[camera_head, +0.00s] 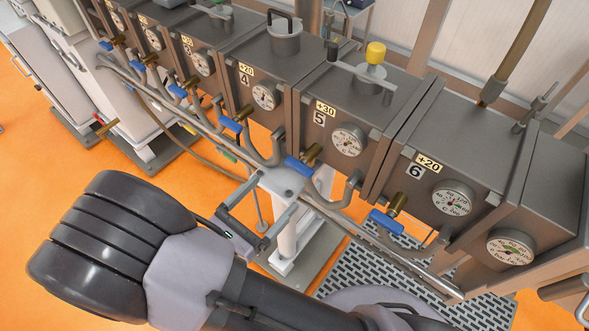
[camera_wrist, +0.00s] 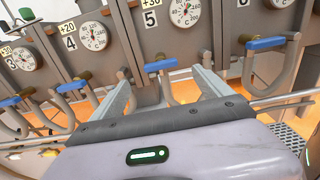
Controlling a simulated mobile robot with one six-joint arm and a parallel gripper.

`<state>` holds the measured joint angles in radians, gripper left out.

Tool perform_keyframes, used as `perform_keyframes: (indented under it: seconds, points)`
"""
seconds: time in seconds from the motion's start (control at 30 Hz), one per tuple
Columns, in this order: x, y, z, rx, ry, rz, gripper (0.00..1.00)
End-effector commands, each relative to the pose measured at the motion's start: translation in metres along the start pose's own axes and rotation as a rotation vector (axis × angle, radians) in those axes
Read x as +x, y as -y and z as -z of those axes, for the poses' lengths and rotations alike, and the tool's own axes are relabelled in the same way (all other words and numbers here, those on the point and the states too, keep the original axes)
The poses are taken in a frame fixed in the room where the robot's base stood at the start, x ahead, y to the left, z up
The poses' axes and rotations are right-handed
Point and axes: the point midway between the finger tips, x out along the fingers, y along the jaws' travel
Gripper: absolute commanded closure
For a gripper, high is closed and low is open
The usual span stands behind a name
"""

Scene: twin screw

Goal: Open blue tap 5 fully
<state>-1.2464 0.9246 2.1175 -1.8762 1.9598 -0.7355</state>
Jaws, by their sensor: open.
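Blue tap 5 (camera_head: 298,167) is a blue lever on a brass valve, below the box labelled 5 (camera_head: 319,118). In the wrist view the tap 5 lever (camera_wrist: 160,71) lies roughly level, across the picture, under its brass stem. My gripper (camera_head: 277,192) is open and empty, with its fingers pointing toward this tap. In the wrist view the lever shows between the two fingertips of my gripper (camera_wrist: 160,74). The fingers look a little short of the lever, with no clear contact; the exact gap cannot be told.
Blue tap 6 (camera_head: 386,222) is to the right and blue tap 4 (camera_head: 231,125) to the left. Curved grey pipes (camera_wrist: 166,92) hang below the taps, and a long rail pipe (camera_head: 350,228) runs beneath. Metal boxes with round gauges (camera_head: 348,141) stand behind.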

Motion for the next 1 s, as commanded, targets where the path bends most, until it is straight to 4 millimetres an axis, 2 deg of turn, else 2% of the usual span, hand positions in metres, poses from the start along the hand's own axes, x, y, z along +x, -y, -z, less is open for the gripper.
perform_keyframes:
  seconds: [0.1,0.3,0.47,0.73,1.0]
  points:
    - [0.037,0.002,0.004,0.000,-0.001,0.005,0.11]
    - [0.078,0.001,0.002,0.001,-0.001,0.004,0.11]
    - [0.091,0.001,0.001,0.001,-0.001,0.001,0.11]
    - [0.093,0.001,0.000,0.001,-0.001,0.001,0.11]
    - [0.092,0.000,0.000,0.001,-0.001,0.001,0.64]
